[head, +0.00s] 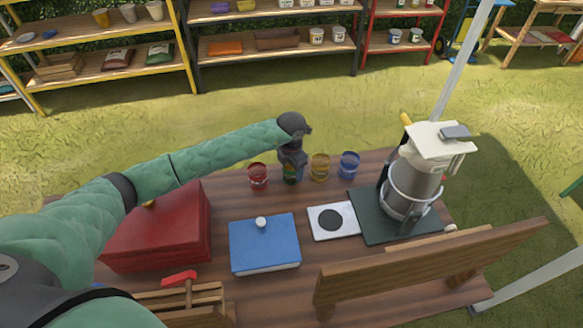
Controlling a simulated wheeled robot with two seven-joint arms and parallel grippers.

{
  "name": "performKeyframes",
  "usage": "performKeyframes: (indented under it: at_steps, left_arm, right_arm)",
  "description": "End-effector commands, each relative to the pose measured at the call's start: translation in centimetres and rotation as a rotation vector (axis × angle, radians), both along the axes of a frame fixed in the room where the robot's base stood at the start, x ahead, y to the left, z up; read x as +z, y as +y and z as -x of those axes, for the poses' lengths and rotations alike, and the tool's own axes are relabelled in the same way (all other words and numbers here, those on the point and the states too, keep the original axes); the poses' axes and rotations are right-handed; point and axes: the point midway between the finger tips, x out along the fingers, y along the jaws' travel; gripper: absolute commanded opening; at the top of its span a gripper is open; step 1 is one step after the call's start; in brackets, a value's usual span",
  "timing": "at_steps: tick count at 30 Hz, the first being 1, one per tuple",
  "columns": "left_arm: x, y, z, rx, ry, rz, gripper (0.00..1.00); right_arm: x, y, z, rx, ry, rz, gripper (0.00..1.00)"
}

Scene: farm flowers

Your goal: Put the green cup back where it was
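The green cup (290,179) stands in a row of cups along the far edge of the wooden table (290,204). It is between a red cup (258,176) and a yellow cup (320,167), with a blue cup (349,164) further right. My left gripper (292,165) reaches in from the left and points down right at the green cup, covering its upper part. Its fingers are small and dark here, so I cannot tell whether they are closed on the cup or whether the cup touches the table. My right gripper is not in view.
A white tile with a black disc (331,220) lies beside a blue lidded box (264,243). A machine with a grey cylinder (414,183) stands right on a dark board. A red box (158,228) and a hammer (180,280) are left. A wooden plank (430,264) crosses the front right.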

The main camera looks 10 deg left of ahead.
Motion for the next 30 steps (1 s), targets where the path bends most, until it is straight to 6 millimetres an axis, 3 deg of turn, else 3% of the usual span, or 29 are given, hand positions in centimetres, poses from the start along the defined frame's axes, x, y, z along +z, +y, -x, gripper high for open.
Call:
performKeyframes:
  at_steps: [6,14,17,21,30]
  left_arm:
    - [0.0,0.0,0.0,0.000,0.000,0.000,0.78]
    - [0.4,0.0,0.0,0.000,0.000,0.000,0.78]
    - [1.1,0.0,-0.1,0.000,-0.003,0.001,0.78]
    - [3.2,0.1,-0.1,-0.001,-0.003,0.000,0.78]
    - [8.7,0.0,-0.1,0.000,-0.004,0.000,0.78]
  right_arm:
    - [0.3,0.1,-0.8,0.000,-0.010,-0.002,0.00]
    - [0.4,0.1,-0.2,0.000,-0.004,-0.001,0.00]
    - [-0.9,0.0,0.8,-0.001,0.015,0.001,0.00]
    - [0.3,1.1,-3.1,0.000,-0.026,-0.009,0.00]
    - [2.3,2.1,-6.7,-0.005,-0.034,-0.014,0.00]
